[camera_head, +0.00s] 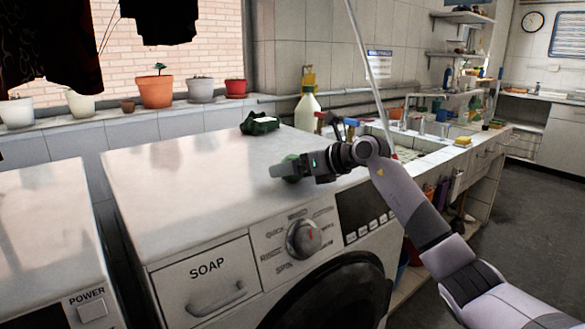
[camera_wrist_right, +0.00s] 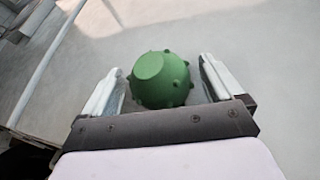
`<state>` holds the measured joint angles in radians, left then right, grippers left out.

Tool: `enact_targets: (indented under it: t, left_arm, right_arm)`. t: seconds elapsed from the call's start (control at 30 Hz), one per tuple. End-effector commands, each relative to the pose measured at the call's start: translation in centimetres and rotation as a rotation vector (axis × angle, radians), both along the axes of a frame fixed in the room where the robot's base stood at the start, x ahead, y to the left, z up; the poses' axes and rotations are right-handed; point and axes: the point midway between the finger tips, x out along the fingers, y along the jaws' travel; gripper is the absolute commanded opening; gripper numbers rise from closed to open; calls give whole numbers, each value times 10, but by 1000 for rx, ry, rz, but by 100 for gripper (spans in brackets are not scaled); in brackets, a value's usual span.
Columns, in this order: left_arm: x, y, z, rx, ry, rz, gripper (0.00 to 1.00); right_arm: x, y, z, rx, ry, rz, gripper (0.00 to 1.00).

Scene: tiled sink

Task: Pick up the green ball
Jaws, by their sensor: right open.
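The green ball (camera_wrist_right: 160,82) is round and knobbly with one flat facet, and it sits on the white washing machine top. In the right wrist view it lies between the two fingers of my right gripper (camera_wrist_right: 160,68), with a gap on each side. My right gripper is open around it. In the head view the gripper (camera_head: 284,169) is low over the front part of the machine top. Only a little of the ball (camera_head: 291,179) shows there, as the fingers hide most of it. My left gripper is in neither view.
A dark green object with a white top (camera_head: 260,123) stands at the back of the washing machine (camera_head: 190,165). The left part of the machine top is clear.

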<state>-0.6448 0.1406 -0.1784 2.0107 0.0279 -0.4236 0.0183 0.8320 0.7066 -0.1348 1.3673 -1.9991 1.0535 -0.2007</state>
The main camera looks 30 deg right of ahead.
Motion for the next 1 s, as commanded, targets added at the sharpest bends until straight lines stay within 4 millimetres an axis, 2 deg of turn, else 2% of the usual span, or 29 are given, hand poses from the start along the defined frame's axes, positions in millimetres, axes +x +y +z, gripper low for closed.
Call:
enact_targets:
  t: [0.2, 0.23, 0.3, 0.4, 0.77, 1.0]
  left_arm:
    - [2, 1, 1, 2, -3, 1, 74]
    - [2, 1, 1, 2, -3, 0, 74]
    - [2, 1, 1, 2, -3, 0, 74]
    - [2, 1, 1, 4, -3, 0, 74]
    - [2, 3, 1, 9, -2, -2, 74]
    - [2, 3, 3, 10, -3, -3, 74]
  right_arm:
    - [1, 0, -1, 0, 0, -1, 94]
    - [1, 0, -1, 0, 0, -1, 87]
    - [1, 0, -1, 0, 0, -1, 65]
    - [1, 0, 0, 0, 0, -1, 36]
    - [0, 0, 1, 0, -1, -1, 35]
    - [1, -1, 18, 0, -4, -1, 35]
